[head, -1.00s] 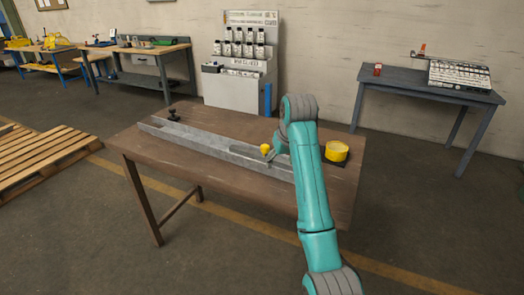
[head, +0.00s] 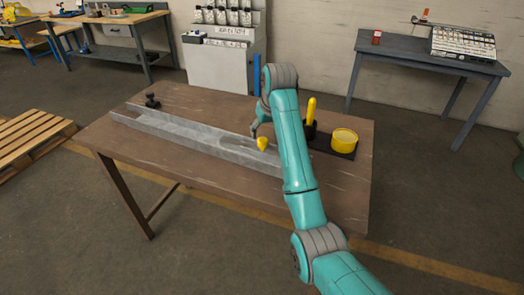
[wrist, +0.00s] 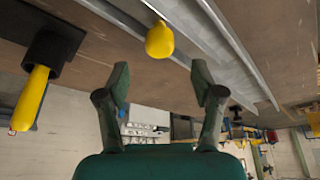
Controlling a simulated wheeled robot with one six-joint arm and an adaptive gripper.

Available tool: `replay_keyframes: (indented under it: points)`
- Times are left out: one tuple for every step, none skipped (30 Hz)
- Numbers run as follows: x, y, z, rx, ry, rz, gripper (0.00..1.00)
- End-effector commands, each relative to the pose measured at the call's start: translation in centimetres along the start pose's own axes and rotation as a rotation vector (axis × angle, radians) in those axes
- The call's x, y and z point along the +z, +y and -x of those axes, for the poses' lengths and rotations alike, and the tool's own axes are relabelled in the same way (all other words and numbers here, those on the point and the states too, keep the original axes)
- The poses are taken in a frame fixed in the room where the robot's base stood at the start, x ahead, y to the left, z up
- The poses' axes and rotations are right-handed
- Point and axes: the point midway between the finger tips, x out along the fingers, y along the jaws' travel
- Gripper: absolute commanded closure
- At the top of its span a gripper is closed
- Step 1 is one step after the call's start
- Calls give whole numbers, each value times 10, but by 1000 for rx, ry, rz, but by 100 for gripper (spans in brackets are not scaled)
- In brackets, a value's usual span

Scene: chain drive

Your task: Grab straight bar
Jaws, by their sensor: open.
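A long straight grey metal bar or channel (head: 180,133) lies across the brown table, and it also shows in the wrist view (wrist: 228,62). I cannot tell for certain that it is the task's straight bar. A yellow knob (head: 262,144) stands at its right part, and it also shows in the wrist view (wrist: 160,40). My gripper (wrist: 160,82) is open and empty, with its two fingers apart on either side below the knob in the wrist picture. In the head view my arm hides much of the gripper and the bar's right end.
An upright yellow handle (head: 311,108) in a black holder and a round yellow container (head: 344,139) stand right of my arm. A small black fixture (head: 152,101) is at the table's far left. The table's (head: 130,150) front left is bare. A grey side table (head: 425,58) stands behind.

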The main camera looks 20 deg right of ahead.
Motion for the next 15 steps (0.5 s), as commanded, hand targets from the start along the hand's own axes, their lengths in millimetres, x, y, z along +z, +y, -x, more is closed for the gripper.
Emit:
replay_keyframes:
  points:
    - [0,0,-5,0,-2,0,33]
    - [0,0,-7,0,-2,0,33]
    - [0,0,-9,0,-1,0,33]
    - [0,0,-11,0,0,0,33]
    - [0,0,-12,0,0,0,33]
    - [0,0,-14,0,0,0,33]
    - [0,0,-17,0,-1,0,33]
    - [1,0,-20,0,-2,0,33]
    - [1,0,-25,0,-2,0,33]
    - [2,0,-30,0,-3,0,33]
    - [2,0,-35,0,-4,0,33]
    - [2,0,-40,0,-3,0,33]
    - [2,0,-45,0,-3,0,33]
    - [2,0,-49,0,-3,0,33]
    - [2,0,-53,0,-2,0,33]
